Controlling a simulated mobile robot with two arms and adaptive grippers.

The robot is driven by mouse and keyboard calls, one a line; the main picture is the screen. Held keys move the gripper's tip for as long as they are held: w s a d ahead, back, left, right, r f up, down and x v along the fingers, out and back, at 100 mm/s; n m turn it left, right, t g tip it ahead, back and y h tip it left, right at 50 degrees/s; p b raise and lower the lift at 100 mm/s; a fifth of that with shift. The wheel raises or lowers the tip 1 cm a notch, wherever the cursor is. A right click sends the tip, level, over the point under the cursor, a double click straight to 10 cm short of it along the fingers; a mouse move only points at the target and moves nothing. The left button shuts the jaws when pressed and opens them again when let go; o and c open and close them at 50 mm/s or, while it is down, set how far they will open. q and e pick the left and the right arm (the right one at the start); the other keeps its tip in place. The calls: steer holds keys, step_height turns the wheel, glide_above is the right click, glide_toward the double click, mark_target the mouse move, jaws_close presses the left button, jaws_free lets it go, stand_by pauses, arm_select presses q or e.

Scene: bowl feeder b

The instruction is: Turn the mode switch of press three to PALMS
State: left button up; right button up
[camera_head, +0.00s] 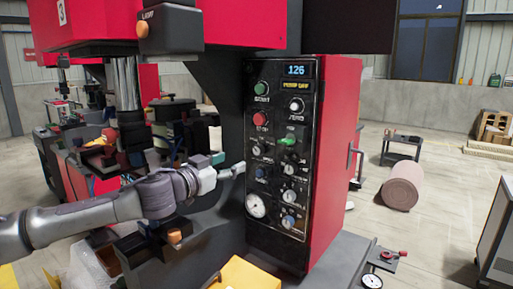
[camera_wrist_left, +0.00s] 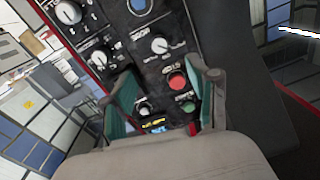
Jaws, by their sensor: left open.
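The press with a "3" plate at the top left carries a black control panel (camera_head: 256,205) on its red cabinet. The panel has a lit display (camera_head: 296,71), a red stop button (camera_head: 261,119) and several small knobs. A knob (camera_head: 256,150) sits below the stop button; it also shows in the left wrist view (camera_wrist_left: 158,45). Its label and setting are too small to read surely, so I cannot tell which knob is the mode switch. My left gripper (camera_head: 232,169) is open and empty near the panel's left edge; its fingers (camera_wrist_left: 162,76) frame the red button in the wrist view. My right gripper is not in view.
A yellow bin (camera_head: 248,273) stands below the panel. A dial gauge (camera_head: 372,281) lies on the grey surface at the lower right. A dark lamp housing (camera_head: 170,30) overhangs at the top left. Open floor lies to the right, with a brown roll (camera_head: 402,187).

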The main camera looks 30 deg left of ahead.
arm_select(q)
steer(key=p, duration=0.4)
glide_toward(256, 150)
steer(key=w, duration=0.4)
steer(key=w+p, duration=0.1)
steer(key=w, duration=0.1)
steer(key=w+p, duration=0.1)
steer(key=w, duration=0.1)
steer(key=shift+w+d, duration=0.2)
steer(key=shift+d, duration=0.15)
steer(key=shift+w+f, duration=0.1)
steer(key=shift+w, duration=0.35)
jaws_close()
